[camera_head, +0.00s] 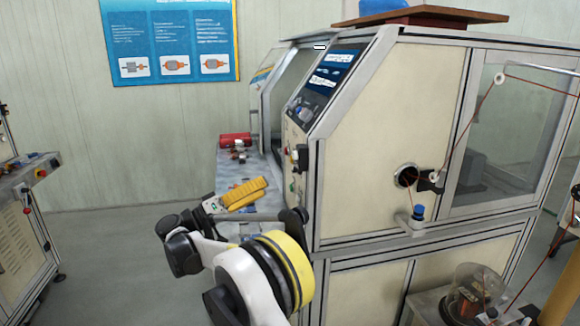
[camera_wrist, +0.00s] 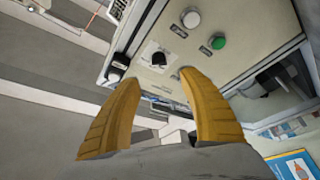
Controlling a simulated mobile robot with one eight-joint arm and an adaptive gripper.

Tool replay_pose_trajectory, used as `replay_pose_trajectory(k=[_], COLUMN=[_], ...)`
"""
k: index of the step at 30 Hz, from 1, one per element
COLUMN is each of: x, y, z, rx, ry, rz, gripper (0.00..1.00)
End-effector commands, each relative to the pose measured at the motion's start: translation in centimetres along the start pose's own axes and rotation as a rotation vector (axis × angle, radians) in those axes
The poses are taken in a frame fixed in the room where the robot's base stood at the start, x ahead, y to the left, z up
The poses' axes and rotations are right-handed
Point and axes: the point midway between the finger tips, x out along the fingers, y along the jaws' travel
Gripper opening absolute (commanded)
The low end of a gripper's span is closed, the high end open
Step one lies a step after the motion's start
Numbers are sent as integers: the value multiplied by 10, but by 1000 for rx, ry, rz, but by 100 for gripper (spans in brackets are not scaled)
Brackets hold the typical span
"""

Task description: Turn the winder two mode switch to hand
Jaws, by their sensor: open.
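A winder with a cream cabinet (camera_head: 365,130) stands right of centre in the head view. I cannot read its number. Its side control panel (camera_head: 297,160) is seen at a steep angle. In the wrist view the panel (camera_wrist: 235,20) shows a black knob on a pale plate (camera_wrist: 158,58), possibly the mode switch; its setting and labels are unreadable. My gripper (camera_wrist: 158,76) is open and empty, with yellow fingers apart below this knob in the picture. In the head view my gripper (camera_head: 264,184) is left of the panel, apparently not touching it.
A white button (camera_wrist: 190,19) and a green button (camera_wrist: 217,42) sit beside the knob. A black part (camera_wrist: 120,60) is at the panel's edge. Open floor lies left.

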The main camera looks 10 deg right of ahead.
Motion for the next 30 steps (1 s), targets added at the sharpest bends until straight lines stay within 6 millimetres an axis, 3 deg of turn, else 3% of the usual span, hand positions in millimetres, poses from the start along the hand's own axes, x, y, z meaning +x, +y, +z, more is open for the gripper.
replay_pose_trajectory(k=[18,30], x=[98,106], y=[-1,0], z=[2,0], rx=[-1,-1], ry=[0,0], rz=[1,0], gripper=[50,49])
